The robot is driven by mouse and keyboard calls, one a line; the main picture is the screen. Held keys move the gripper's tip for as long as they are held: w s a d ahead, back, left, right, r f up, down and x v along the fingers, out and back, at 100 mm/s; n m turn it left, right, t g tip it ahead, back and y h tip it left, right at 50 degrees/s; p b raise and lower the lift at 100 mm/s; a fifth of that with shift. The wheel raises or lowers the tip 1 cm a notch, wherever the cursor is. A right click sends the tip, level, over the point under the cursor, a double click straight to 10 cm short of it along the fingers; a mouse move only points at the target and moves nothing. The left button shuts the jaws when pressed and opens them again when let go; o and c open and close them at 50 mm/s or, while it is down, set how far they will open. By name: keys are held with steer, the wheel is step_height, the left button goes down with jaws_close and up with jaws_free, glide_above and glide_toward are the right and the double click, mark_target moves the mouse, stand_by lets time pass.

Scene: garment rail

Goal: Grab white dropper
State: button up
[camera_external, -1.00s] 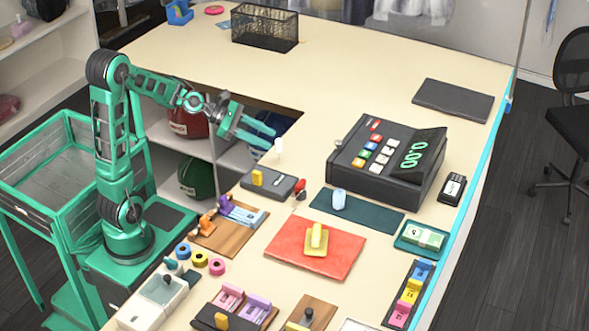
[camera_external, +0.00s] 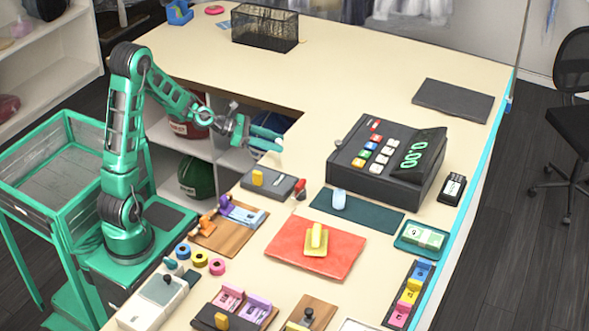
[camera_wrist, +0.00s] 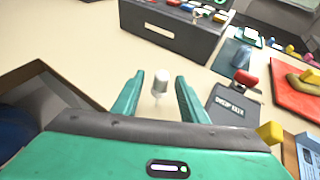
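The white dropper (camera_wrist: 161,82) stands upright on the cream counter in the wrist view, with a wider white top and a thin lower part. In the outside view it is mostly hidden by my gripper (camera_external: 272,140). My gripper, also in the wrist view (camera_wrist: 158,88), is open. Its two green fingers appear on either side of the dropper, with visible gaps to both. I cannot tell exactly how far along the fingers the dropper is.
A black cash register (camera_external: 385,165) stands beyond. A dark flat box (camera_external: 272,183) and a red-topped item (camera_wrist: 245,80) are close to the right of the dropper. The counter's cut-out edge (camera_wrist: 95,105) is at left.

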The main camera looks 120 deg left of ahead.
steer(key=shift+x, duration=2.8)
steer(key=shift+w+r, duration=0.1)
jaws_close()
